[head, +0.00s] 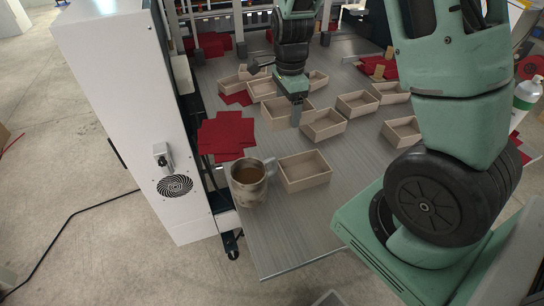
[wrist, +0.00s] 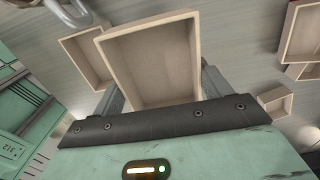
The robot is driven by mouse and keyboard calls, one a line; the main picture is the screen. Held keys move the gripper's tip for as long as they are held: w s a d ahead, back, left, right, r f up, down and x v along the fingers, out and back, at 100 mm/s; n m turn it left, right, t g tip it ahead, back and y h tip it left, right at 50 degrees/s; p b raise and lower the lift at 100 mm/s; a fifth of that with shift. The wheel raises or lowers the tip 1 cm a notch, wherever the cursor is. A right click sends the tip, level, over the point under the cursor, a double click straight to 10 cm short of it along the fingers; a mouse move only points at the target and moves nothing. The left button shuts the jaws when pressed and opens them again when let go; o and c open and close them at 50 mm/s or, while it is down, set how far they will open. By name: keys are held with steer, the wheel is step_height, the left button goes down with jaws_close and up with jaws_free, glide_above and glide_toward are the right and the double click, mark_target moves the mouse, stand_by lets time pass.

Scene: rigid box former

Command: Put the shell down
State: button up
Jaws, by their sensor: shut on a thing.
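The shell is an open, pale beige box (wrist: 150,58), which fills the middle of the wrist view between my two fingers. In the head view the shell (head: 272,118) is at mid-table, partly hidden by my gripper (head: 296,112). My gripper is shut on the shell, with a finger on each side, as the wrist view also shows (wrist: 160,88). The shell's open side faces up and it looks empty. It is at or just above the grey tabletop (head: 285,235); I cannot tell whether its underside touches.
Several similar open boxes stand around it, one close on the right (head: 323,124) and one nearer the front (head: 304,171). A large mug (head: 248,183) stands beside the front box. Red sheets (head: 226,134) lie at the left. A white machine cabinet (head: 125,100) borders the left. The front tabletop is clear.

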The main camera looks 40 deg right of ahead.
mark_target(285, 146)
step_height(285, 146, down, 10)
steer(key=shift+a+r+p, duration=0.1)
steer(key=shift+a+p, duration=0.05)
steer(key=shift+p, duration=0.6)
steer(key=shift+f, duration=0.25)
steer(key=o, duration=1)
steer(key=shift+r, duration=0.1)
